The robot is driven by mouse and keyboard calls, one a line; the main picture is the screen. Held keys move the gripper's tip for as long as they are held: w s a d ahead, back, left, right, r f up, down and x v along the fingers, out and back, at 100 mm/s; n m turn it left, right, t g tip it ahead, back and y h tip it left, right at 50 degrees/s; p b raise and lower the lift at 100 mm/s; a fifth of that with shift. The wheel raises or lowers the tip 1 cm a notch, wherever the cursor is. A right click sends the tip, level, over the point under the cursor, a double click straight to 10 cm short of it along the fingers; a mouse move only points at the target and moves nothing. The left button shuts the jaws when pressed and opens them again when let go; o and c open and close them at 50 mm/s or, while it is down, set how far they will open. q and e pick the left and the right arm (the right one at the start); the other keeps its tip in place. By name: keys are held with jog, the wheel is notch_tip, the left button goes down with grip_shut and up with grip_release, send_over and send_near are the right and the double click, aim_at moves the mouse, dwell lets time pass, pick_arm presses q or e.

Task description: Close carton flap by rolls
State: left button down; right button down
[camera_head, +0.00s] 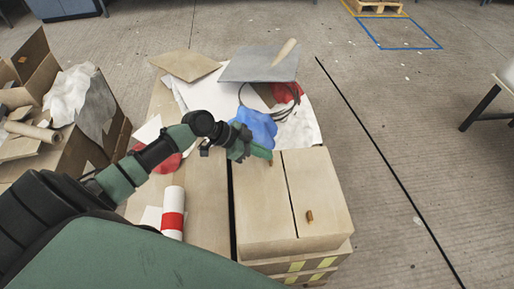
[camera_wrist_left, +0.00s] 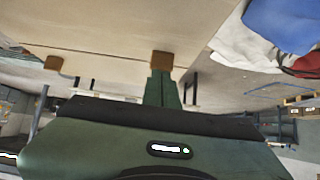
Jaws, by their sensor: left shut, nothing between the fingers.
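The tan carton (camera_head: 283,248) stands at the centre of the head view. Its top shows a left flap (camera_head: 262,212) and a right flap (camera_head: 318,185), lying roughly flat with a thin dark gap between them. Small brown tabs sit on the top, one at the far end (camera_head: 271,163) and one at the near end (camera_head: 309,215). My left gripper (camera_head: 266,154) is shut and empty at the far edge of the left flap. In the left wrist view its green fingers (camera_wrist_left: 162,90) end right at a brown tab (camera_wrist_left: 162,60); contact is unclear. A red-and-white roll (camera_head: 173,212) lies left of the carton.
Behind the carton lie blue cloth (camera_head: 258,125), a grey sheet (camera_head: 258,64), dark cable and red and white material. An open box of scraps (camera_head: 60,140) stands at the left. The floor on the right is clear up to a table leg (camera_head: 480,107).

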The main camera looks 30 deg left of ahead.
pick_arm(q)
jog(key=v, duration=0.7)
jog(key=shift+s+a+r+b, duration=0.25)
jog(key=shift+b, duration=0.05)
